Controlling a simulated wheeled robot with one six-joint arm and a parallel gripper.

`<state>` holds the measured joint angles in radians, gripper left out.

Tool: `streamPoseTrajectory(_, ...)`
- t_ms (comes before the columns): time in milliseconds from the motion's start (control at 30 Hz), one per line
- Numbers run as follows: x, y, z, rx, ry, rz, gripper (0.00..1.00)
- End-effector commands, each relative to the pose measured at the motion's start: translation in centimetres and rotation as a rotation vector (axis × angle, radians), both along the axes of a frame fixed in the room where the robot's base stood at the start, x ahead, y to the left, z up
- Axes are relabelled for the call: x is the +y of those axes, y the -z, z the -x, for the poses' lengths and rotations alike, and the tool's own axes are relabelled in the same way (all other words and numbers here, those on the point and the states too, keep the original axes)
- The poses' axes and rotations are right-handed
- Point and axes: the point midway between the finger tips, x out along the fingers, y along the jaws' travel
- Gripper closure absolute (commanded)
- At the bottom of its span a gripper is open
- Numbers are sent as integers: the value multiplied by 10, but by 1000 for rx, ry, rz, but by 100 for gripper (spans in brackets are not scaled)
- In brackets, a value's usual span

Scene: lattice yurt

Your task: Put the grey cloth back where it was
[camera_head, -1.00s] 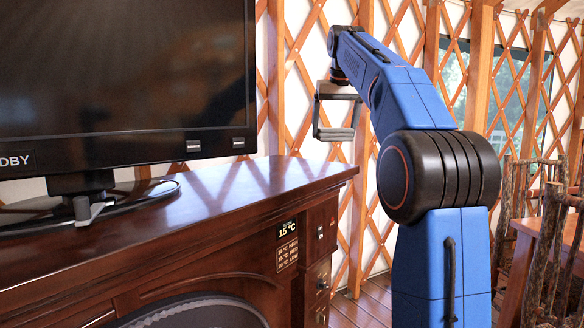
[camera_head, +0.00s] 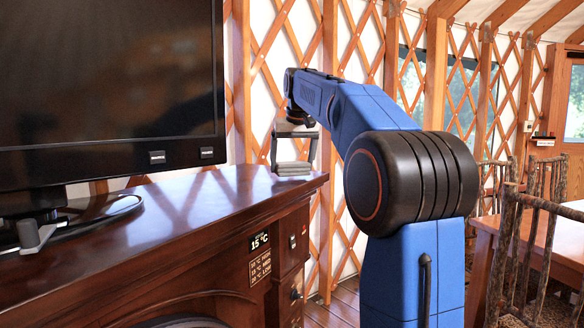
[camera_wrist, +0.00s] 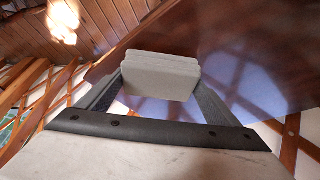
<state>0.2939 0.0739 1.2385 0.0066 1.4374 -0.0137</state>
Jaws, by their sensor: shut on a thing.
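The grey cloth (camera_head: 292,168) is a folded, layered pad between the fingertips of my gripper (camera_head: 293,163). It is at the far right end of the dark wooden mantel top (camera_head: 215,205). I cannot tell whether its underside touches the wood or hangs just above it. In the wrist view the cloth (camera_wrist: 160,76) fills the space between the two fingers of my gripper (camera_wrist: 158,82), which is shut on it. The cloth looks roughly level in the head view.
A large black screen (camera_head: 105,80) stands on the left of the mantel top, its stand (camera_head: 40,228) near the front. Bare wood lies between screen and cloth. A lattice wall (camera_head: 275,70) rises behind. Rustic chairs (camera_head: 510,240) and a table (camera_head: 555,235) are at the right.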

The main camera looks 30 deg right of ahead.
Motion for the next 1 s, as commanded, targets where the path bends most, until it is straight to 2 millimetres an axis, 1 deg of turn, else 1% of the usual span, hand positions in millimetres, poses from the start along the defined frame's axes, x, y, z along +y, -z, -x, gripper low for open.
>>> streamPoseTrajectory(33,0,6,1,2,0,-1,36)
streamPoseTrajectory(133,0,11,0,1,0,0,36)
streamPoseTrajectory(433,0,12,0,1,0,0,36)
streamPoseTrajectory(467,0,12,0,1,0,0,8)
streamPoseTrajectory(500,0,12,0,1,0,0,0)
streamPoseTrajectory(800,0,9,1,0,0,0,0)
streamPoseTrajectory(867,1,5,2,0,0,0,0)
streamPoseTrajectory(1000,2,-12,9,-2,0,1,0)
